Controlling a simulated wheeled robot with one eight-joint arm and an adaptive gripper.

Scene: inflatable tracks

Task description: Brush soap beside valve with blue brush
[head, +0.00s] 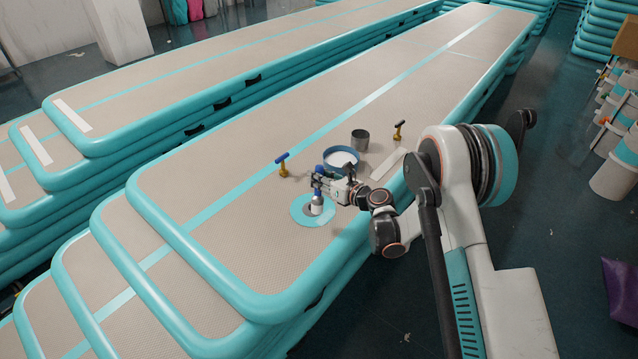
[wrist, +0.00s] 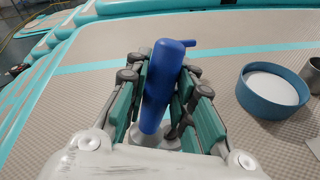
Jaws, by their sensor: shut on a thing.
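My gripper (head: 327,183) is shut on an upright blue brush (wrist: 160,85). In the wrist view its blue handle stands between the green finger pads. In the head view the brush's pale lower end (head: 317,204) is over the round teal patch (head: 299,214), at a darker centre that may be the valve. The brush hides much of this centre, and I cannot tell whether its end touches the surface. A blue bowl with white contents, perhaps soap, stands behind my gripper (head: 328,165); it also shows in the wrist view (wrist: 262,103). I cannot make out soap on the patch.
A grey metal cup (head: 360,141) stands beyond the bowl. A brass tool with a blue handle (head: 282,166) stands left of it, and one with a dark handle (head: 398,131) to the right. A pale strip (head: 388,165) lies near the track's edge. The track's front is clear.

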